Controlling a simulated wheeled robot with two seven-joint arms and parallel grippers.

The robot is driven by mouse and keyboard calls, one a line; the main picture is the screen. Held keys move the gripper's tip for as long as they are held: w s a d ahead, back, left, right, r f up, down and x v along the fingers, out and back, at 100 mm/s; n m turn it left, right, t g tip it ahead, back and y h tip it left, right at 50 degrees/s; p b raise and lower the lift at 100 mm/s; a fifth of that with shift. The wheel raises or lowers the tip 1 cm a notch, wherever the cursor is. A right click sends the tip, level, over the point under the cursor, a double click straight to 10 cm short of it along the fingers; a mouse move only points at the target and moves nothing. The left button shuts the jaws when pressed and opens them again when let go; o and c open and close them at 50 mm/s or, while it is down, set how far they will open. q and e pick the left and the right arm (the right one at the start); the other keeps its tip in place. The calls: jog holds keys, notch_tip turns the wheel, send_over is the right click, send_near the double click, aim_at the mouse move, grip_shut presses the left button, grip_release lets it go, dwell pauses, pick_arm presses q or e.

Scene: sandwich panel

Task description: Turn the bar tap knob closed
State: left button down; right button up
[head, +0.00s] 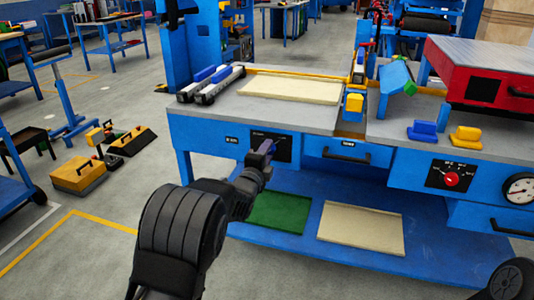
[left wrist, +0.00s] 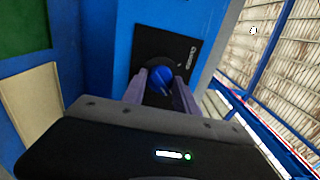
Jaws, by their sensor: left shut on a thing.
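A blue knob (left wrist: 161,79) sits on a black dial plate (left wrist: 168,52) in the left wrist view. In the head view the black plate (head: 283,142) is on the blue front of the workbench, and my gripper hides most of the knob. My left gripper (head: 266,149) reaches the plate from the front. Its two fingers (left wrist: 160,88) are shut around the blue knob, one on each side. The small lettering on the plate is too blurred to read. My right gripper is not in view.
A red knob (head: 451,179) on another black plate and a round gauge (head: 520,189) are farther right on the bench front. A drawer (head: 335,165) with a black handle lies between. Below, a shelf (head: 310,221) holds green and cream panels.

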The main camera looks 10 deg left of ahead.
pick_arm(q)
jog(key=shift+f, duration=0.1)
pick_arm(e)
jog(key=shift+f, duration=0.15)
pick_arm(q)
jog(key=shift+n+b, duration=6.7)
jog(key=shift+n, duration=2.4)
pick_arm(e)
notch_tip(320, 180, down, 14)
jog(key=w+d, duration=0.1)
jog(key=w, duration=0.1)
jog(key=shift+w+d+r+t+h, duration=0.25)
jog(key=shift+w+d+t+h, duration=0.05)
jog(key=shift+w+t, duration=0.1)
pick_arm(q)
jog(key=c, duration=0.9)
grip_release()
jog(key=shift+c, duration=0.2)
